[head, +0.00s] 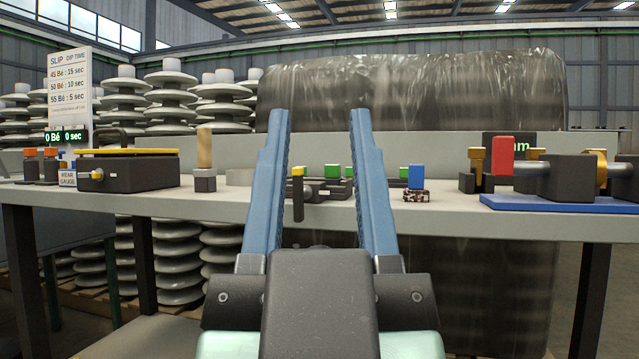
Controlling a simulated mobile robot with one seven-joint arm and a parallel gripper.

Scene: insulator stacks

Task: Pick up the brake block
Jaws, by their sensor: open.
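My gripper (320,115) rises in the lower middle of the head view. Its two long blue fingers stand well apart with nothing between them, pointing toward the bench. No part is labelled as the brake block, so I cannot tell for sure which it is. A small blue block (416,177) sits on a speckled dark base (416,196), just right of my right finger. A dark fixture with green and yellow parts (320,188) shows between the fingers on the bench. My fingers hide parts of the bench.
The grey bench (350,216) runs across the view. A dark wear gauge box (130,172) and a wooden-handled block (204,160) stand left. A red block (502,155) and a dark device on a blue plate (560,202) stand right. Insulator stacks (170,100) rise behind.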

